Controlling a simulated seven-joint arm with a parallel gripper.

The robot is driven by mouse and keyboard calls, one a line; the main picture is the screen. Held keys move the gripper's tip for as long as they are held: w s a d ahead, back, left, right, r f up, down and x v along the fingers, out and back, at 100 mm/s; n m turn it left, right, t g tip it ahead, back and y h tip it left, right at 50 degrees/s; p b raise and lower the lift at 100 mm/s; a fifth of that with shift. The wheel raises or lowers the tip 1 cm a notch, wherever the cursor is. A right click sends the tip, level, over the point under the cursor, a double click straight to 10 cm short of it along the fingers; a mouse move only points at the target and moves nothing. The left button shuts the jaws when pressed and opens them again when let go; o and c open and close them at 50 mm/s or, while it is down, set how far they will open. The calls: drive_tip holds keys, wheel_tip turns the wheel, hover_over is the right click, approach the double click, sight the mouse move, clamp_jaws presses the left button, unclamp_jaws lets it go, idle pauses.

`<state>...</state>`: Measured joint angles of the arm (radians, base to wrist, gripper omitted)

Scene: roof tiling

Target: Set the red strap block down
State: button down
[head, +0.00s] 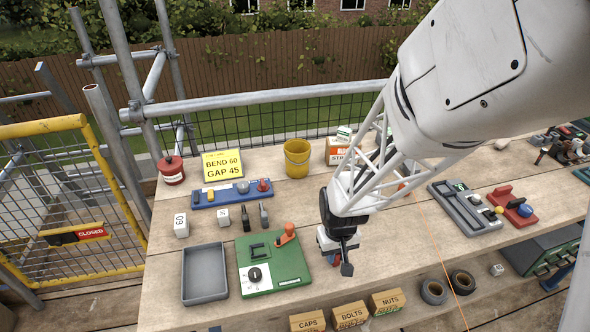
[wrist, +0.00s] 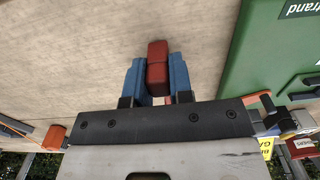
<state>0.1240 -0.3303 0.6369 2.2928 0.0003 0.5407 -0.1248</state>
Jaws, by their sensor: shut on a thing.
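My gripper (head: 338,262) hangs over the wooden bench (head: 385,250), just right of the green bender box (head: 273,268) with its orange handle. In the wrist view, my gripper (wrist: 154,80) has its two blue fingers shut on the red strap block (wrist: 157,60), which sticks out past the fingertips. The block is mostly hidden by the gripper in the head view. Bare planks lie beyond the block in the wrist view; I cannot tell whether it touches them. A corner of the green box (wrist: 270,50) shows at the right there.
A grey tray (head: 205,273) is left of the green box. A blue tool rack (head: 232,195), yellow bucket (head: 297,158) and yellow sign (head: 222,165) stand behind. Labelled boxes (head: 350,314) and tape rolls (head: 435,291) are along the front. Bench right of my gripper is clear.

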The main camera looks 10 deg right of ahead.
drive_tip(key=shift+f, duration=0.1)
drive_tip(key=c, duration=1)
unclamp_jaws()
wheel_tip(320, 180, up, 12)
drive_tip(key=shift+r, duration=0.15)
idle(0.4)
drive_tip(key=s+a+r+t, duration=0.1)
drive_tip(key=s+r, duration=0.2)
drive_tip(key=r, duration=0.2)
drive_tip(key=s+a+r, duration=0.2)
drive_tip(key=s+r, duration=0.2)
drive_tip(key=r, duration=0.1)
drive_tip(key=s+a+r+t, duration=0.1)
drive_tip(key=s+r, duration=0.2)
drive_tip(key=r, duration=0.2)
drive_tip(key=shift+s+a+r+t, duration=0.25)
drive_tip(key=shift+a+t, duration=0.05)
